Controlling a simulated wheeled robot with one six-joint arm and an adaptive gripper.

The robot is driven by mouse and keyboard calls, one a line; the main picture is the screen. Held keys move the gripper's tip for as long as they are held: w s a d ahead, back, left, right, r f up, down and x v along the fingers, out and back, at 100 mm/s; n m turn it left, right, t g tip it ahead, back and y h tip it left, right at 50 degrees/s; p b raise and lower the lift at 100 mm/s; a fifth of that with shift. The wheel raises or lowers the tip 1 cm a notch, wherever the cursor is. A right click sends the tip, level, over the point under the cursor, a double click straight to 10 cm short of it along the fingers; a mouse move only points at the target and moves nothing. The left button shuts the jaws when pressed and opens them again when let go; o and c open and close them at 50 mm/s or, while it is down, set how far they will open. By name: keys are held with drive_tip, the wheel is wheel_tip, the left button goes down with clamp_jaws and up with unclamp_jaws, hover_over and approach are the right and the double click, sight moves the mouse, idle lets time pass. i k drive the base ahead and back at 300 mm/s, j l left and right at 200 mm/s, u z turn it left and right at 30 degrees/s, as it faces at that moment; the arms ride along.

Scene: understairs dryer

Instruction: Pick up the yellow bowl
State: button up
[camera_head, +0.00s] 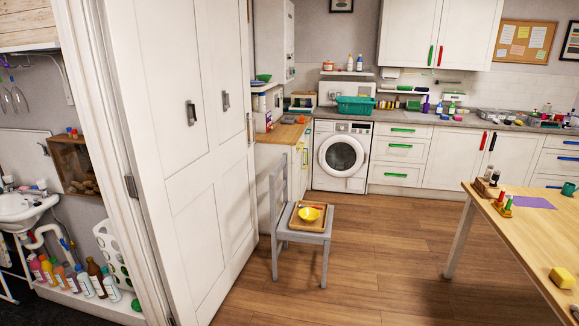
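The yellow bowl (309,214) sits upright on a brown wooden tray (297,225). The tray lies on the seat of a grey chair (281,236), which stands on the wooden floor near the middle of the view. A small reddish thing shows by the bowl's far side, too small to make out. My gripper is not in view.
A white panelled door (195,150) stands close on the left. A wooden table (545,240) with small items and a yellow block is at the right. A washing machine (342,156) and counters line the back. The floor (390,245) between chair and table is clear.

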sight(309, 215)
drive_tip(key=i+l, duration=0.1)
drive_tip(key=i, duration=1.8)
drive_tip(key=i+l+u, duration=0.2)
drive_tip(key=i, duration=0.4)
drive_tip(key=i+l+u, duration=0.2)
drive_tip(key=i+l, duration=0.2)
drive_tip(key=i, duration=0.2)
drive_tip(key=i+l+u, duration=0.2)
drive_tip(key=i+l, duration=0.25)
drive_tip(key=i, duration=0.1)
